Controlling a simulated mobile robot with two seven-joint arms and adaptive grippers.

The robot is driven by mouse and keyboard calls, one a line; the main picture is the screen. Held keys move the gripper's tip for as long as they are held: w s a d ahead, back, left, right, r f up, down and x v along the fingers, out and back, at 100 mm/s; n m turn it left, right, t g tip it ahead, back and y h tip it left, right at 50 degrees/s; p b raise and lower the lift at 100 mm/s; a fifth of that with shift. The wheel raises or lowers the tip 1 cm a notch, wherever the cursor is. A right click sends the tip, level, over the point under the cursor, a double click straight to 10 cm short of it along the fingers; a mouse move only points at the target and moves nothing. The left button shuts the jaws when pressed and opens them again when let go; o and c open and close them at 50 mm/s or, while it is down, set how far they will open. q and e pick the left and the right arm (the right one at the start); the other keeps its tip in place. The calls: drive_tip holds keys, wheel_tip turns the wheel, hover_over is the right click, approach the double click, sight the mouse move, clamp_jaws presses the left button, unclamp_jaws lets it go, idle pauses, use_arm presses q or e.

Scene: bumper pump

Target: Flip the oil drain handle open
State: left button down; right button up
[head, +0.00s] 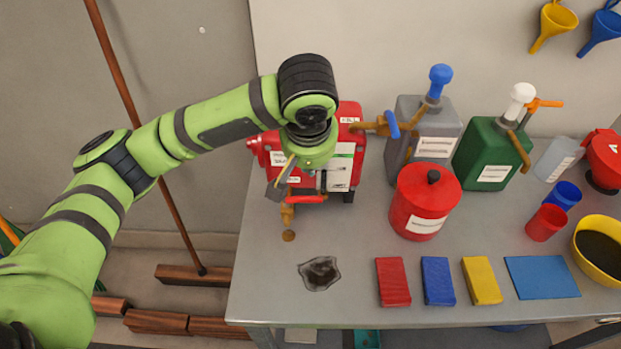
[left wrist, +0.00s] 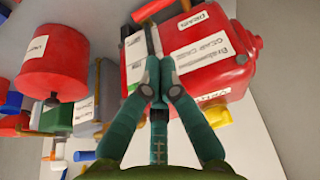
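The red pump (head: 345,150) stands at the left end of the table, with white labels on it. A brass drain tap (head: 288,212) sticks out low on its front left. A red handle (head: 307,199) lies roughly level, reaching right from the tap. My left gripper (head: 277,190) hangs in front of the pump, just above the tap, partly hiding the pump. In the left wrist view its teal fingers (left wrist: 155,62) meet at the tips with nothing seen between them, against the pump body (left wrist: 225,60). Contact with the handle cannot be told. My right gripper is not in view.
A dark oil puddle (head: 319,273) lies on the table (head: 340,312) in front of the tap. A red canister (head: 424,200) stands right of the pump. Grey (head: 435,130) and green (head: 487,155) jugs stand behind. Colored blocks lie along the front.

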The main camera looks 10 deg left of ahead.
use_arm(q)
hover_over(304, 201)
drive_tip(key=w, duration=0.1)
drive_tip(key=f, duration=0.3)
drive_tip(key=f+p, duration=0.1)
drive_tip(key=f, duration=0.1)
drive_tip(key=shift+w+d+f, duration=0.15)
drive_tip(key=shift+w+d, duration=0.05)
drive_tip(key=shift+d, duration=0.2)
drive_tip(key=x, duration=0.4)
drive_tip(key=shift+w+f, duration=0.1)
drive_tip(key=shift+f, duration=0.15)
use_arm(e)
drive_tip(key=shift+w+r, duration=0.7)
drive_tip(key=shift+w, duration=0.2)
use_arm(q)
drive_tip(key=shift+d+r+m+p, duration=0.15)
drive_tip(key=shift+m+p, duration=0.25)
drive_tip(key=shift+p, duration=0.3)
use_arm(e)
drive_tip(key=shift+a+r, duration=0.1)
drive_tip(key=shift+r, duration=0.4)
use_arm(q)
drive_tip(key=shift+s+m+p, duration=0.3)
drive_tip(key=shift+p, duration=0.1)
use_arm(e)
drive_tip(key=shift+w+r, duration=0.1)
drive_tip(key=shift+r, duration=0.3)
